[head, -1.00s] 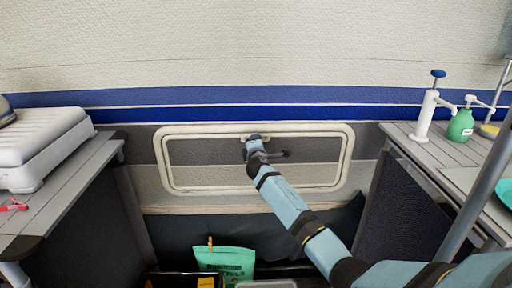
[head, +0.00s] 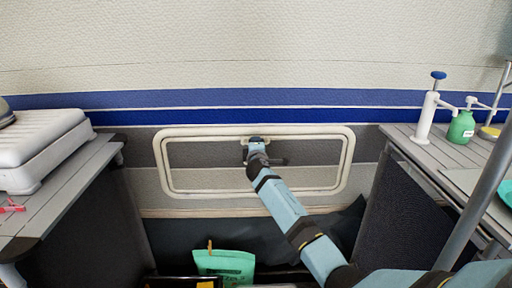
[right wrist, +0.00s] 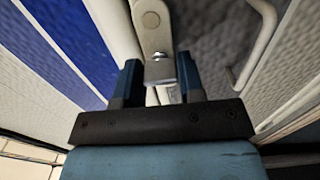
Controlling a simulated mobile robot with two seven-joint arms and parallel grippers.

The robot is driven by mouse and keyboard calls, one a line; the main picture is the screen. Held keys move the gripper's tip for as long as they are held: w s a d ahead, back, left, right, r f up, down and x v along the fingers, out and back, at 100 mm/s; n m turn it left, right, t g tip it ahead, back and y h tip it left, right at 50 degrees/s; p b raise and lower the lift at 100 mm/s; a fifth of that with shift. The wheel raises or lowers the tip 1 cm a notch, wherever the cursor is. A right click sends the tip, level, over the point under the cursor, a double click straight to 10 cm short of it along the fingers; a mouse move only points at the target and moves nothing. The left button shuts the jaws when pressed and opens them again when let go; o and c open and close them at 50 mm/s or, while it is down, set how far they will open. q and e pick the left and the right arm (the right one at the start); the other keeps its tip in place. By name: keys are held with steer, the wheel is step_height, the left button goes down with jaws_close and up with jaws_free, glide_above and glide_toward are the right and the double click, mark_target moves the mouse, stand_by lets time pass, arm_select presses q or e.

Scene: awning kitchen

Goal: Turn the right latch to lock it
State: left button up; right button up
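The latch (right wrist: 153,28) is a pale metal tab with two round screw heads, in the top middle of the right wrist view. My right gripper (right wrist: 158,72) is open, with one dark blue finger on each side of the latch's lower end. A small gap shows beside the latch, and I cannot tell whether either finger touches it. In the head view my right gripper (head: 255,144) is at the top middle of the white-framed hatch (head: 348,160) and mostly hides the latch. My left gripper is not in view.
A grey counter (head: 72,185) with a white appliance (head: 40,150) stands at the left. A counter (head: 445,150) with a white pump bottle (head: 427,115) and a green bottle (head: 461,127) stands at the right. A green bag (head: 226,264) is below the hatch.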

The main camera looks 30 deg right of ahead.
steer(key=o, duration=0.3)
steer(key=shift+o, duration=0.2)
arm_select(q)
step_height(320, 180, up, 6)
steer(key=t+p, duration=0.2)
steer(key=p, duration=0.2)
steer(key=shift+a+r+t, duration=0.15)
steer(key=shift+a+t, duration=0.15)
arm_select(e)
steer(key=v, duration=1.3)
steer(key=shift+s, duration=0.4)
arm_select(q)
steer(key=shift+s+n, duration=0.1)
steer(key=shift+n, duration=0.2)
arm_select(e)
steer(key=shift+a, duration=0.15)
